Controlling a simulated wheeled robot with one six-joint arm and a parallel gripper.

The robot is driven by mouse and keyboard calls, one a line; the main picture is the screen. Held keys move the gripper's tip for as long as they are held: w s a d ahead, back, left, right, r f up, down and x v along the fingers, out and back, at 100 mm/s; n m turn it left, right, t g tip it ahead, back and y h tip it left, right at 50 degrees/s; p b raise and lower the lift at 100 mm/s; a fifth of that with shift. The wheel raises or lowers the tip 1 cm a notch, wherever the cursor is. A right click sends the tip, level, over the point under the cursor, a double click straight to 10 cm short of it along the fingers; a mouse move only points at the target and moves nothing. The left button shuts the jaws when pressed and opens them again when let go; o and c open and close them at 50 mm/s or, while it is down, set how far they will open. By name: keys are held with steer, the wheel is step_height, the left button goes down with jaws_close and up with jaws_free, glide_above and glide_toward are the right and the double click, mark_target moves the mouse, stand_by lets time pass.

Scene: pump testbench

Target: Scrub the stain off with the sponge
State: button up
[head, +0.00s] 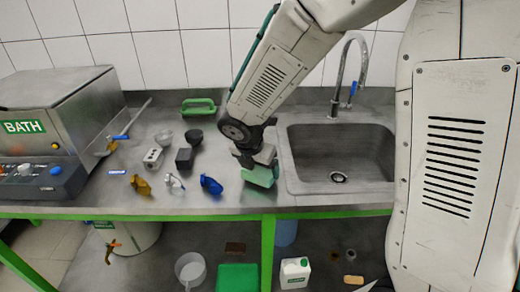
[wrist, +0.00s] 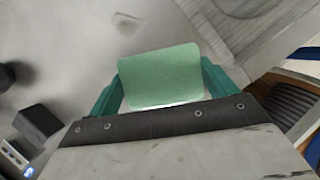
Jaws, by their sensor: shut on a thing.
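My gripper (head: 262,165) is over the steel counter, just left of the sink, pointing down. It is shut on a pale green sponge (head: 261,178). In the wrist view the sponge (wrist: 165,75) sits between the two teal fingers of my gripper (wrist: 163,92). I cannot tell whether the sponge touches the counter. A faint brownish mark (wrist: 127,22), which looks like the stain, lies on the counter beyond the sponge in the wrist view, apart from it. I cannot make this mark out in the head view, where my arm hides part of the counter.
The sink (head: 340,155) with its tap (head: 342,75) is at the right. A bath unit (head: 50,125) is far left.

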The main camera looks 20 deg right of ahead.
mark_target(259, 170)
steer(key=shift+s+r, duration=0.15)
steer(key=shift+r, duration=3.25)
